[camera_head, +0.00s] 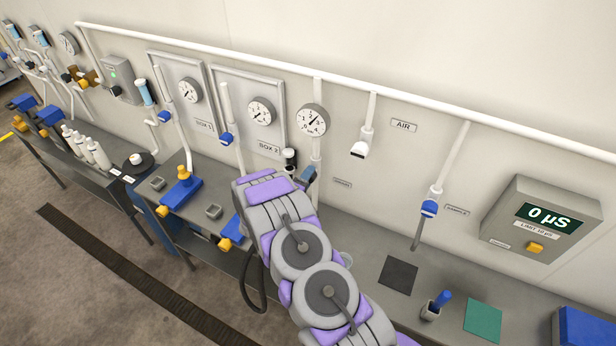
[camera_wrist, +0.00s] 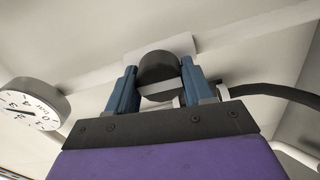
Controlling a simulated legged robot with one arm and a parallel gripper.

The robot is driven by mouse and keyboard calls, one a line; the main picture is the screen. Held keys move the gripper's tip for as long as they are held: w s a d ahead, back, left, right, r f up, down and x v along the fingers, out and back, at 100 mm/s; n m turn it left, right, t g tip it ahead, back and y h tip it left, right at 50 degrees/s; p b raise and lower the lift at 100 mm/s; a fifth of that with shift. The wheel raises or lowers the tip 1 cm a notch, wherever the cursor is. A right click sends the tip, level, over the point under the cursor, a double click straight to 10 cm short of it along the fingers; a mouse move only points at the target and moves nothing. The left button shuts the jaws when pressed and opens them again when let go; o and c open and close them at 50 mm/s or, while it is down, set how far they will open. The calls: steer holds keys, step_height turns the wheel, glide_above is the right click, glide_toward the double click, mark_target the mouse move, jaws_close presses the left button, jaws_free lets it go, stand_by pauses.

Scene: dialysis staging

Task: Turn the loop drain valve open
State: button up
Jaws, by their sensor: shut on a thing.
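My gripper (camera_wrist: 163,92) has its two blue fingers on either side of a dark round knob (camera_wrist: 158,68), shut on it, in the wrist view. In the head view the black knob (camera_head: 290,157) shows just past the end of my arm, in front of the wall under a gauge. My gripper (camera_head: 301,176) is partly hidden there behind my purple and grey arm. The small label (camera_head: 342,184) to its right is too small to read, so I cannot confirm by name that this knob is the loop drain valve. The valve body below the knob is mostly hidden.
A round gauge (camera_head: 312,120) is on the pipe above; it also shows in the wrist view (camera_wrist: 34,104). The grey bench (camera_head: 455,275) holds a dark pad and a green pad.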

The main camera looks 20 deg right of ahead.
steer(key=shift+w+a+r, duration=0.1)
steer(key=shift+w+a, duration=0.05)
steer(key=shift+a, duration=0.05)
steer(key=o, duration=1)
steer(key=shift+w, duration=0.1)
steer(key=shift+a, duration=0.1)
steer(key=shift+s, duration=0.2)
steer(key=b+v, duration=0.2)
steer(key=v, duration=1.5)
steer(key=shift+s+a, duration=0.1)
steer(key=shift+a, duration=0.1)
